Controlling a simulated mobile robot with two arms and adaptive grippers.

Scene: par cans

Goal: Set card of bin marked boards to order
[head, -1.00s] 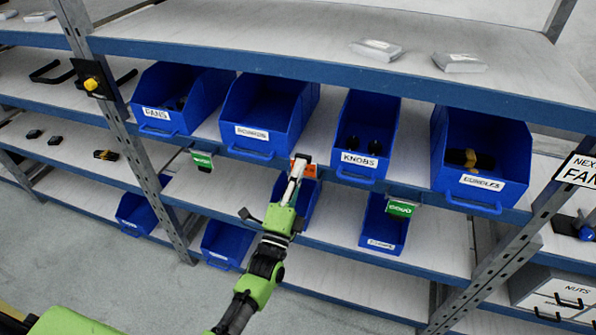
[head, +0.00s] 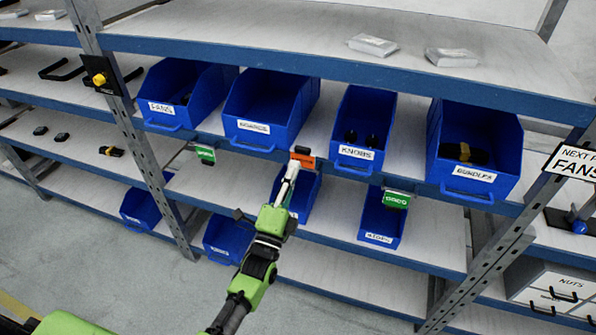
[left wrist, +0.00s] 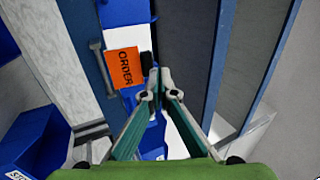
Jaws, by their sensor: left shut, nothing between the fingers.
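The blue bin marked boards (head: 270,107) stands on the middle shelf between the fans and knobs bins; its label is blurred. An orange card (head: 302,157) hangs on the shelf's blue front edge, below and right of that bin. In the left wrist view the card (left wrist: 124,68) reads ORDER. My left gripper (head: 292,170) is shut and empty, just below the card in the head view. In the left wrist view its fingertips (left wrist: 155,88) are right of the card, with a dark tab near them. Whether they touch it is unclear. My right gripper is not in view.
Blue bins for fans (head: 182,92), knobs (head: 362,128) and another (head: 470,150) share the shelf. Green cards hang left (head: 205,155) and right (head: 396,199). Smaller bins, such as one (head: 381,218), stand below. A slanted metal post (head: 490,255) rises at right.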

